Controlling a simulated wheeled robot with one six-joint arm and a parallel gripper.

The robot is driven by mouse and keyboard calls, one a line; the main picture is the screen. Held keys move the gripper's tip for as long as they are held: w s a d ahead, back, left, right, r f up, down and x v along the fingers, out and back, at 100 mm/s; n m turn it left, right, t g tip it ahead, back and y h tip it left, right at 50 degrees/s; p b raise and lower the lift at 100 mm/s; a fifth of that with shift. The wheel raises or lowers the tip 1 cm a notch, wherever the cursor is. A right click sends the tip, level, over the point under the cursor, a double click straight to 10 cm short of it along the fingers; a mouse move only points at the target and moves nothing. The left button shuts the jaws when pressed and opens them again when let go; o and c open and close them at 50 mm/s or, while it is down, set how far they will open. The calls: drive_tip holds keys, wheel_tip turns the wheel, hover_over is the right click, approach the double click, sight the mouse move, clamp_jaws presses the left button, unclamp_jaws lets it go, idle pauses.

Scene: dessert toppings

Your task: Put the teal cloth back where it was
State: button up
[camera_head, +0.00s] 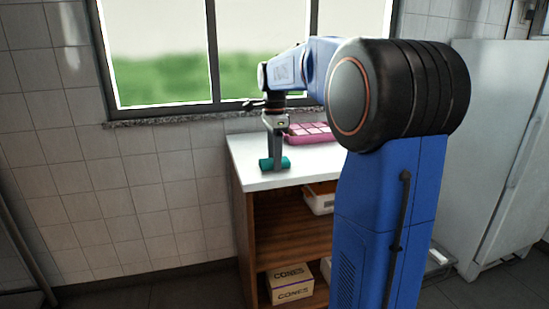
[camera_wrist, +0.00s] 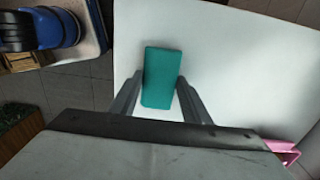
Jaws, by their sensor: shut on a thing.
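The teal cloth (camera_head: 285,162) is a small rolled or folded bundle at the left part of the white counter top (camera_head: 262,181). In the wrist view the cloth (camera_wrist: 160,78) is a teal block between the two grey fingers. My gripper (camera_head: 268,163) points down and is shut on the cloth; its fingers show on both sides of it in the wrist view (camera_wrist: 157,97). The cloth is at or just above the counter surface; I cannot tell whether it touches.
A pink tray (camera_head: 312,138) with light squares stands at the back of the counter; its edge shows in the wrist view (camera_wrist: 285,150). A cones box (camera_head: 290,283) and a white bin (camera_head: 318,203) are on shelves below. A window is behind, a fridge (camera_head: 500,130) at right.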

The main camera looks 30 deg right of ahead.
drive_tip(key=shift+f, duration=0.15)
drive_tip(key=o, duration=1)
wheel_tip(320, 180, up, 12)
drive_tip(key=s+a+f+n+t, duration=0.1)
drive_tip(key=s+a+f+n, duration=0.35)
drive_tip(key=s, duration=0.25)
drive_tip(key=s+a+f+n+t, duration=0.1)
drive_tip(key=s+a+f+n, duration=0.2)
drive_tip(key=s+a+n, duration=0.3)
drive_tip(key=s+a+f+n+t, duration=0.1)
drive_tip(key=s+f+n, duration=0.2)
drive_tip(key=s+f, duration=0.2)
drive_tip(key=s+a+f+n+t, duration=0.1)
drive_tip(key=s+a+f+n, duration=0.1)
drive_tip(key=s+f+n, duration=0.2)
drive_tip(key=s+a+f+n, duration=0.2)
drive_tip(key=s+f+n, duration=0.1)
drive_tip(key=s+f, duration=0.5)
drive_tip(key=shift+s+a+f+n+t, duration=0.1)
drive_tip(key=shift+a+n+t, duration=0.05)
drive_tip(key=shift+n+t, duration=0.25)
